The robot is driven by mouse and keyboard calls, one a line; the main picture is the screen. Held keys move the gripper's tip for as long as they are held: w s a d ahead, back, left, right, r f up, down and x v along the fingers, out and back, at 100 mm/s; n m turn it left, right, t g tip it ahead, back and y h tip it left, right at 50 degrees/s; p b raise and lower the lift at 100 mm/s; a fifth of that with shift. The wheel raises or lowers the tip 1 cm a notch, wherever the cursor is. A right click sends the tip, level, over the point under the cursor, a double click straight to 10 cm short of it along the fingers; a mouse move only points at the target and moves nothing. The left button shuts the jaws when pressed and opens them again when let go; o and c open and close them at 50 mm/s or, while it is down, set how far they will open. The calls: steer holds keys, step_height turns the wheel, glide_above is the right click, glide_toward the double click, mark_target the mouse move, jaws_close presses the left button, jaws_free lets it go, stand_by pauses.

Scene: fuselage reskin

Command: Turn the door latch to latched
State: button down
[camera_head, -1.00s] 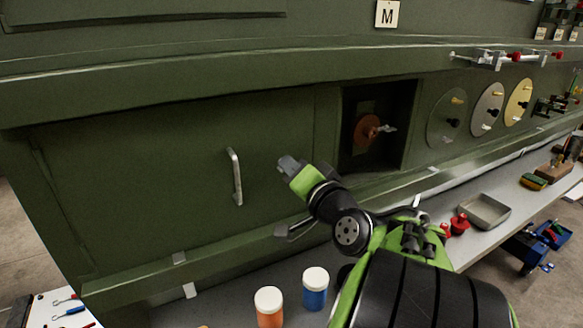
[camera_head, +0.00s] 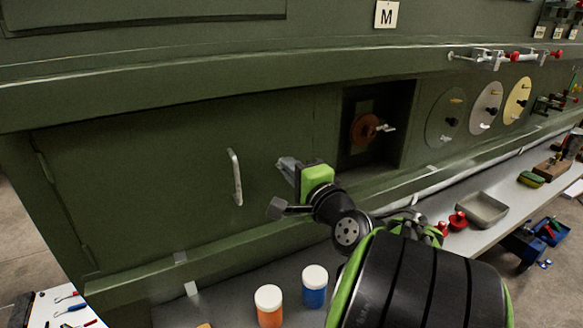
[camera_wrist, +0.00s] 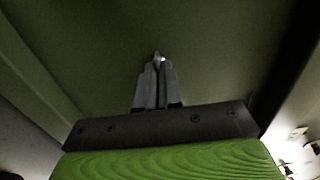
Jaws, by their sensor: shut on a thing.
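The green door (camera_head: 140,180) is a flat panel with a pale upright bar handle (camera_head: 235,177), in the head view. My gripper (camera_head: 284,164) is at the door's right side, right of the handle. In the wrist view my gripper (camera_wrist: 157,68) has its two grey fingers close together, pointing at the green surface. A small pale bit of the door latch (camera_wrist: 161,60) shows between the fingertips, and the jaws are shut on it. The rest of the latch is hidden by the fingers, so I cannot tell its angle.
Right of the door is a dark open recess (camera_head: 400,100) with a rust-brown round part (camera_head: 364,129). Several round discs follow further right. An orange jar (camera_head: 270,308) and a blue jar (camera_head: 314,288) with white lids stand on the ledge below. A grey tray (camera_head: 482,209) lies further right.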

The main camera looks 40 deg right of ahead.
stand_by(0.5)
steer(key=c, duration=1.3)
jaws_free()
steer(key=b+v, duration=0.2)
steer(key=v, duration=1.4)
steer(key=shift+b, duration=0.3)
steer(key=shift+w, duration=0.1)
